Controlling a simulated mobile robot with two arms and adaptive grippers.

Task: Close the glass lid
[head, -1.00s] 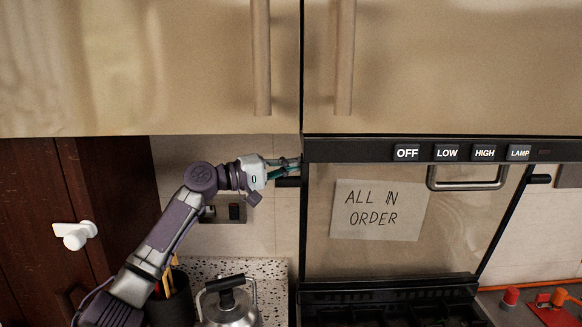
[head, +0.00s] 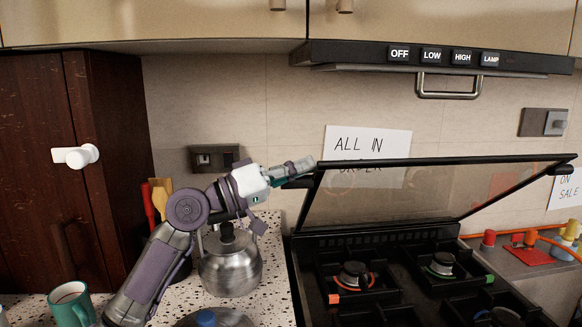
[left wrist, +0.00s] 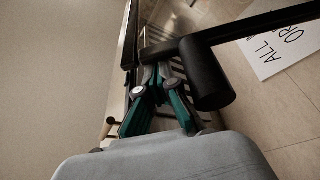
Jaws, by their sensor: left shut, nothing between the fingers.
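The glass lid (head: 400,192) is hinged at the back of the black gas stove (head: 400,275) and stands partly raised, tilted, with its black top edge pointing out toward me. My left gripper (head: 305,165) is at the lid's upper left corner, with its fingers close to the black knob on that corner. In the left wrist view the shut fingers (left wrist: 160,98) lie beside the black knob (left wrist: 205,75) and the lid's dark edge. I cannot tell whether they touch it. My right gripper is not in view.
A metal kettle (head: 230,265), a green mug (head: 72,303) and a utensil holder stand on the speckled counter to the left. The range hood (head: 440,58) hangs above the stove. Jars and a red item (head: 528,254) sit at the right.

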